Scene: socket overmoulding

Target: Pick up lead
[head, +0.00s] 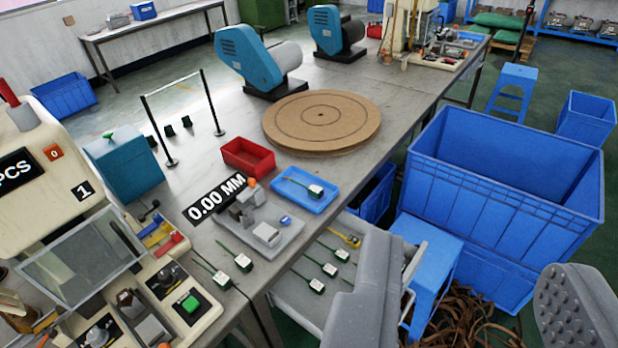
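Several leads with dark green, white-faced plug ends are in the head view. Two lie on the metal bench: one lead (243,262) and another lead (221,281) nearer the machine. Three lie in the grey open drawer (287,297) below the bench edge: a lead (341,254), a lead (329,269) and a lead (317,285). One more lead (315,190) lies in the blue tray (290,198). My gripper (480,262) is open, its two grey fingers wide apart at the lower right. Nothing is between them. The left finger hides part of the drawer.
A moulding machine (40,185) stands at left. A measuring fixture (262,228), red bin (247,156) and round wooden turntable (322,120) occupy the bench. A large blue crate (500,180), blue stool (428,250) and brown cable pile (465,320) are at right.

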